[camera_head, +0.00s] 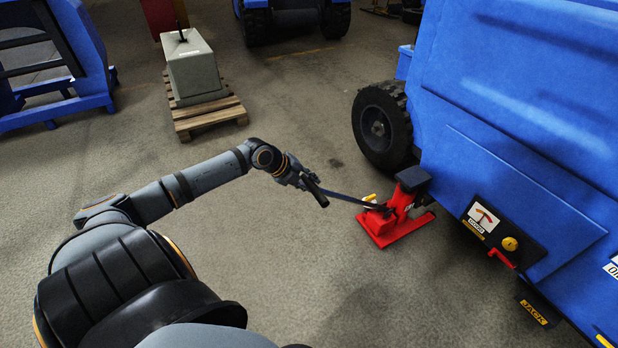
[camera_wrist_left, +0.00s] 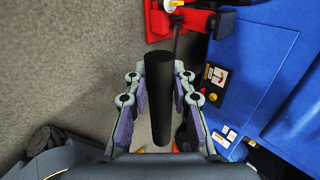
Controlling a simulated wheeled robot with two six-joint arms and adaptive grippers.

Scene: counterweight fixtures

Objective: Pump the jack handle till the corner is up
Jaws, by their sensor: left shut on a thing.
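The red jack (camera_head: 397,218) stands on the floor under the near corner of the blue machine (camera_head: 510,130), close to its black wheel. The jack's handle (camera_head: 345,197) is a dark bar with a black grip, reaching out to the left. My left gripper (camera_head: 308,186) is shut on the handle near its grip end. In the left wrist view the black grip (camera_wrist_left: 160,100) lies between the two fingers, and the red jack (camera_wrist_left: 190,20) shows at the top. A dial gauge (camera_head: 482,217) with a red needle is on the machine's side. My right gripper is not in view.
A grey block (camera_head: 193,70) sits on a wooden pallet (camera_head: 210,116) at the back left. A blue frame (camera_head: 70,60) stands at the far left. A yellow knob (camera_head: 510,244) and a JACK label (camera_head: 533,312) are on the machine. The floor around the handle is clear.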

